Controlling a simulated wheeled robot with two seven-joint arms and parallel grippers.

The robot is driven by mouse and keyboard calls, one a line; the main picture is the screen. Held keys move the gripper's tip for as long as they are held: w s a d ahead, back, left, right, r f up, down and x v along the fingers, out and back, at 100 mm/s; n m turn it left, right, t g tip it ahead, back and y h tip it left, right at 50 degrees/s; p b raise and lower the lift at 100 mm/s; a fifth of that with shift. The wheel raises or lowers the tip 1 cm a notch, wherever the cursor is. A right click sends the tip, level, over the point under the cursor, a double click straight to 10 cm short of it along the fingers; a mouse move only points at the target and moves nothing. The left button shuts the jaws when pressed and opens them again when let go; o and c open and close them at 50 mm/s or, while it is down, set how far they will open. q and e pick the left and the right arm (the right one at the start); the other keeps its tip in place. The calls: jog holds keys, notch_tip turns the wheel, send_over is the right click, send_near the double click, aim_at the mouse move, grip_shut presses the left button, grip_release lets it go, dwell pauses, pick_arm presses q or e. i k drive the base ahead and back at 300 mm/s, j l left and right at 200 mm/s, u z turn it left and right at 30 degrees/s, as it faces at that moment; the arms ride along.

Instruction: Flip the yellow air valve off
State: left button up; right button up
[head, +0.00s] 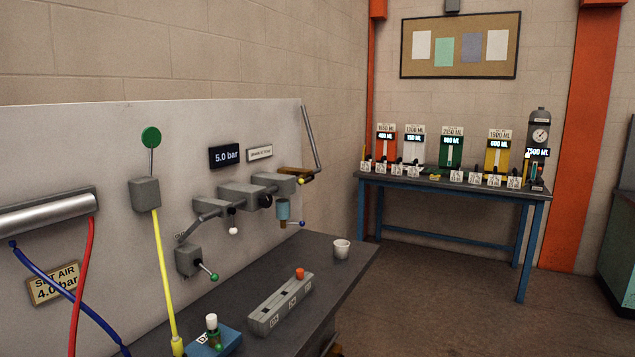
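Neither of my grippers shows in the head view. On the grey panel, a grey valve block (145,194) has a lever that stands upright with a green ball (151,137) on top. A yellow hose (164,270) runs down from this block to the bench. Further right, a small yellow knob (299,181) sits by a brass-coloured fitting (292,171) at the panel's right end. I cannot tell for certain which of these is the yellow air valve.
Other levers have a white knob (234,231), a green knob (214,277) and a blue knob (302,223). A white cup (342,249) and a grey slotted block (279,304) stand on the dark bench (345,271). Red and blue hoses hang left. Floor is clear right.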

aim_at(300, 181)
jog(key=i+l, duration=0.35)
jog(key=i, duration=0.15)
jog(key=i+l, duration=0.4)
jog(key=i, duration=0.15)
jog(key=i+l, duration=0.35)
jog(key=i, duration=0.15)
jog(key=i+l, duration=0.35)
jog(key=i, duration=0.15)
jog(key=i+l+z, duration=0.1)
jog(key=i+l, duration=0.3)
jog(key=i+j, duration=0.05)
jog(key=i, duration=0.05)
